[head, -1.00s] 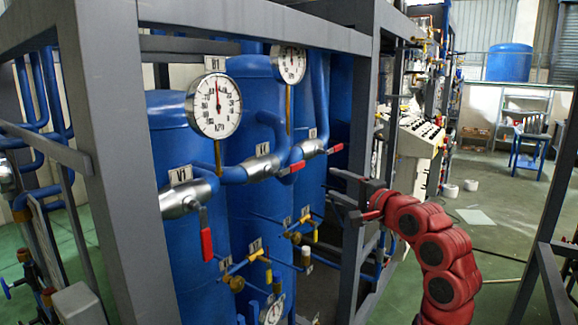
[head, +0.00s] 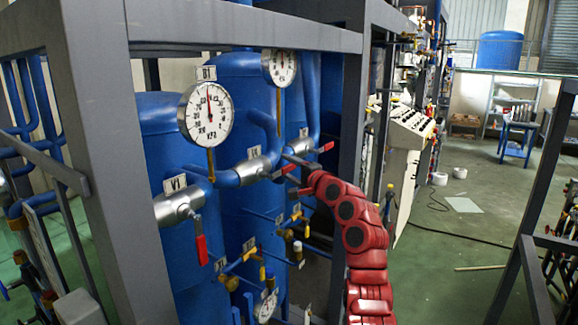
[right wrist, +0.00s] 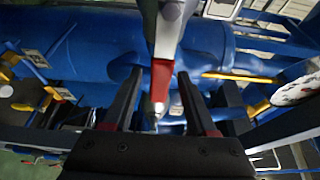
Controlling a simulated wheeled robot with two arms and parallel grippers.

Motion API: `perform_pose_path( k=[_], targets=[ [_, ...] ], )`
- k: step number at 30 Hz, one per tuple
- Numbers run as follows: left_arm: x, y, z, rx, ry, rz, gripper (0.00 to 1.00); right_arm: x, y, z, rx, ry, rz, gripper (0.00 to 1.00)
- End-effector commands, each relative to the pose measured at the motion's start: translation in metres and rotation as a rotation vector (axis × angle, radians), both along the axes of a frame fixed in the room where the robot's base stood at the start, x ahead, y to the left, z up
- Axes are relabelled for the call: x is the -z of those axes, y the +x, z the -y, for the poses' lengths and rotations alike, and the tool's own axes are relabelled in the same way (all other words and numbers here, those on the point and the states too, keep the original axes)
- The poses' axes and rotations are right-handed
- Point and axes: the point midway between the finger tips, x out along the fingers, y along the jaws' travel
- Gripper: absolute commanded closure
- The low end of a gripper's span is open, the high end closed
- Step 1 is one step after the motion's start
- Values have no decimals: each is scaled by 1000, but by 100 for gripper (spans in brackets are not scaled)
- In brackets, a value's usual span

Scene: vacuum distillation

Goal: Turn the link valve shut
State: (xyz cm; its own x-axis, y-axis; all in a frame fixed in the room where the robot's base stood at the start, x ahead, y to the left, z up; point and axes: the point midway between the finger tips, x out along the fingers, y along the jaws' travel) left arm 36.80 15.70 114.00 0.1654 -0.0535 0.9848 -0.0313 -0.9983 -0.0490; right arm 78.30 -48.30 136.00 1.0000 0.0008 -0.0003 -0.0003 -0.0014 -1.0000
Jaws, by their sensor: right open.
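Three silver valves with red handles sit in a row on the blue pipework in the head view. My right gripper (head: 294,175) is at the middle valve (head: 254,168), whose red handle (head: 284,171) points right along the pipe. I cannot read its label. In the right wrist view, my open right gripper (right wrist: 159,77) has a red handle (right wrist: 162,76) between its two dark fingers, with gaps on both sides. The left valve, labelled V1 (head: 176,207), has its handle (head: 201,248) hanging down. The far valve's handle (head: 326,147) points right. My left gripper is not in view.
Round gauges (head: 206,114) (head: 280,67) stand above the pipes. A grey steel frame (head: 95,150) surrounds the blue tanks. Small yellow-handled valves (head: 298,247) lie below the right gripper. A control console (head: 409,128) stands behind, and open green floor lies to the right.

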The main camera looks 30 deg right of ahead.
Motion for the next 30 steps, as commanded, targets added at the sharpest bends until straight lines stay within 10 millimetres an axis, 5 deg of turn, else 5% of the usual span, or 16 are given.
perform_pose_path(
  k=[8, 18, 30],
  targets=[
    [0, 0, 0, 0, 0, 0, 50, 1, 2, 0, 1, 0, 0, 43],
    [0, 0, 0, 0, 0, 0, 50, 1, 2, 0, 1, 1, 0, 100],
    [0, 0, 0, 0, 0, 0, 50, 1, 2, 0, 1, 1, -1, 100]
  ],
)
